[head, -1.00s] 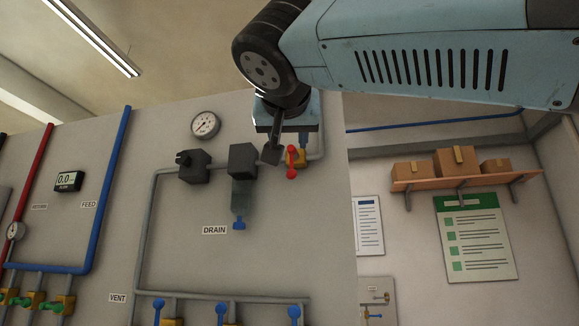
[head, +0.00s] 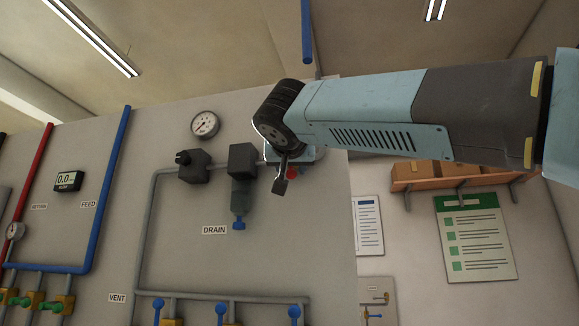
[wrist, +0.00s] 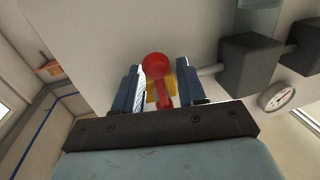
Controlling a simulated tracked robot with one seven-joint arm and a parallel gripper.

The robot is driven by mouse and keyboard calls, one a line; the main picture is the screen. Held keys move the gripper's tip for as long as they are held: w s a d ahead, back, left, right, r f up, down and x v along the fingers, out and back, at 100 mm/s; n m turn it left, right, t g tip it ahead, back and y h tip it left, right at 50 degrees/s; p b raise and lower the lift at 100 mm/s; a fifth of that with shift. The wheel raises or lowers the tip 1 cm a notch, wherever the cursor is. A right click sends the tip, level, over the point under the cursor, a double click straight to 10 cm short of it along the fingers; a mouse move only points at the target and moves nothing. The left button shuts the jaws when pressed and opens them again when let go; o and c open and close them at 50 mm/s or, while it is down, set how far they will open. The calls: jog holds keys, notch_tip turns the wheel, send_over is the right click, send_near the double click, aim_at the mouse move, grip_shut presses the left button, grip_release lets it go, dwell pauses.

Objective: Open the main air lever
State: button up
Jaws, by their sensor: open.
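The main air lever (wrist: 156,68) is red with a round end, on a yellow valve body (wrist: 152,92) on the grey panel. In the wrist view it lies between the two blue fingers of my open gripper (wrist: 160,88), with its round end reaching past the fingertips. I cannot tell whether either finger touches it. In the head view only a small red part of the lever (head: 292,173) shows. My gripper (head: 281,180) covers the rest of the valve there.
A dark filter unit (head: 242,160) with a bowl and the blue drain knob (head: 239,224) is close left of my gripper. A dark regulator (head: 192,166) and gauge (head: 205,124) are further left. A shelf with boxes (head: 460,179) is to the right, behind the panel.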

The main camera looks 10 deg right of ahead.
jog(key=shift+w, duration=0.1)
jog(key=shift+c, duration=0.3)
grip_shut()
jog(key=shift+a+f, duration=0.1)
jog(key=shift+f, duration=0.05)
